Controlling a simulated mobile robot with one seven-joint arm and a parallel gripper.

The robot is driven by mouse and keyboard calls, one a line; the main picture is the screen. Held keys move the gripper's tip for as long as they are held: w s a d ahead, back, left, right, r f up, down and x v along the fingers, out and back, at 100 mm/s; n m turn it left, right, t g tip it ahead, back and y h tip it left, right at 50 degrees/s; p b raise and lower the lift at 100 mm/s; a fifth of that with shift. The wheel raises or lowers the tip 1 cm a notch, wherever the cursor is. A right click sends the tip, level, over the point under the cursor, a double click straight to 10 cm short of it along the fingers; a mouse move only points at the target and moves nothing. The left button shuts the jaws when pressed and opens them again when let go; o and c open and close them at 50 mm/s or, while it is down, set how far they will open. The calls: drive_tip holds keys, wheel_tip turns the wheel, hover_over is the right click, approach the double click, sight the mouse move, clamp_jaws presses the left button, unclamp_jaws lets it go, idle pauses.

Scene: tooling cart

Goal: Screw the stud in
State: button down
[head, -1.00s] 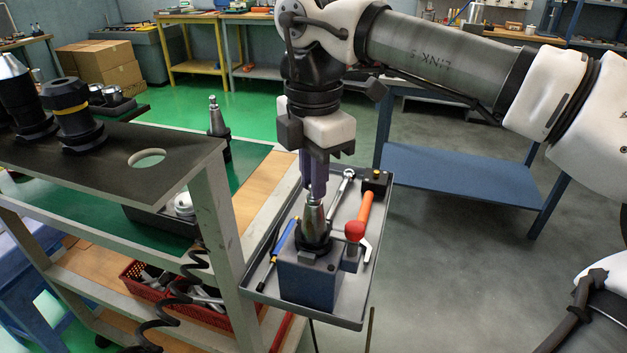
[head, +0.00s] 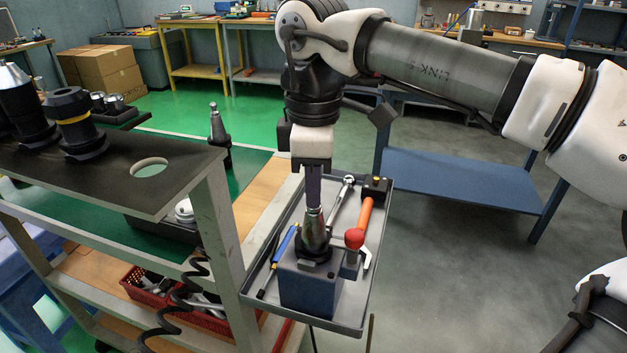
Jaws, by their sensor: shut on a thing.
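A grey tapered tool holder (head: 316,232) stands upright, small end up, in a dark blue block (head: 310,285) on a grey tray. My gripper (head: 314,206) points straight down over the top of the holder, its fingers shut on the stud. The fingers hide the stud, so I cannot see how deep it sits in the holder. The fingertips are in line with the taper's upper end and look to touch or nearly touch it.
The tray (head: 258,262) also holds a red-knobbed lever (head: 354,238), an orange-handled tool (head: 365,212), a wrench (head: 343,195) and a blue-handled tool (head: 287,240). The cart's dark shelf (head: 110,165) with more holders stands left. Open floor lies right.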

drive_tip(key=c, duration=1.3)
unclamp_jaws()
drive_tip(key=shift+c, duration=0.2)
